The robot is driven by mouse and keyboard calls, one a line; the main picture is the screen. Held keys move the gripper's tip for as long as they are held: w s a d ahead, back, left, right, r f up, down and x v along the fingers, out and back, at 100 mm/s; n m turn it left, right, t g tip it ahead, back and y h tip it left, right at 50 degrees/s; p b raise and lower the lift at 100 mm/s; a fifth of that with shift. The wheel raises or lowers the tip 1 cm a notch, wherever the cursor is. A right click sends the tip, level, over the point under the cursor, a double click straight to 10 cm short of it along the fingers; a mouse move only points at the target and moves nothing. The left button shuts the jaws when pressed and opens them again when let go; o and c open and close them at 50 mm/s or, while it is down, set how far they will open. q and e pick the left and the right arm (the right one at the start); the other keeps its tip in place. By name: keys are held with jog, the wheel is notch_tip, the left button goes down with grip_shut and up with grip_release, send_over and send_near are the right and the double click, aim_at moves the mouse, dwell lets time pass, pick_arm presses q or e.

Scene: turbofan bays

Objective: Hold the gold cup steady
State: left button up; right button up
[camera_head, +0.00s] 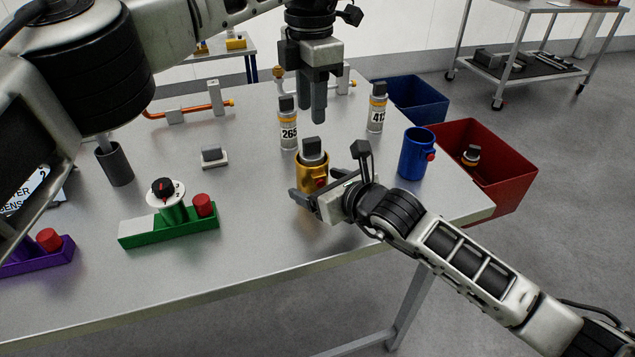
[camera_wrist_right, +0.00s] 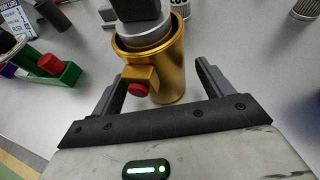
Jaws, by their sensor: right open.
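The gold cup (camera_head: 313,178) stands upright on the table, with a grey, black-topped piece (camera_head: 312,151) in it. In the right wrist view the gold cup (camera_wrist_right: 168,75) shows a red button on its side, facing my right gripper. My right gripper (camera_head: 322,176) is open low at the cup, with one finger (camera_wrist_right: 108,100) on each side; a gap shows at the right finger, and contact on the left is unclear. My left gripper (camera_head: 316,108) hangs above and behind the cup, fingers pointing down; whether it is open is unclear.
A blue cup (camera_head: 415,155) stands to the right. Red (camera_head: 505,195) and blue (camera_head: 425,98) bins lie beyond the table edge. A green block (camera_head: 140,232) with a dial sits left.

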jog(key=shift+w+a+f, duration=0.2)
jog(key=shift+w+a, duration=0.1)
jog(key=shift+w, duration=0.15)
